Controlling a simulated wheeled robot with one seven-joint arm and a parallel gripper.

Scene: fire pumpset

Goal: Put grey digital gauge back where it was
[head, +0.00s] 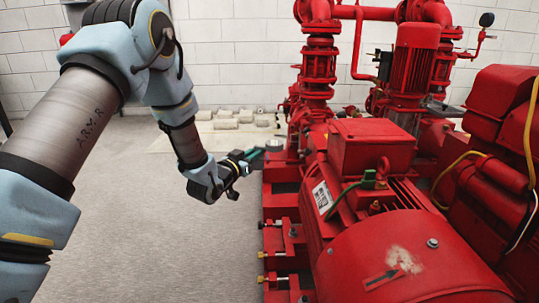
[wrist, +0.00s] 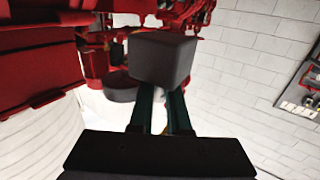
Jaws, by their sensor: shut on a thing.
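My gripper (head: 256,154) reaches from the left to the near edge of the red pump set in the head view. In the wrist view its two green fingers (wrist: 158,108) are shut on a dark grey, box-shaped thing, which I take to be the grey digital gauge (wrist: 162,58). The gauge shows as a small grey shape (head: 275,145) at the fingertips in the head view. Its display face is not visible. I cannot tell whether it touches the pump set.
The red pump set (head: 370,245) fills the right, with upright pipes (head: 320,75) behind the gripper. A dark round part (wrist: 120,95) lies beyond the fingers in the wrist view. Pale blocks (head: 235,120) lie by the white wall. The floor at left is clear.

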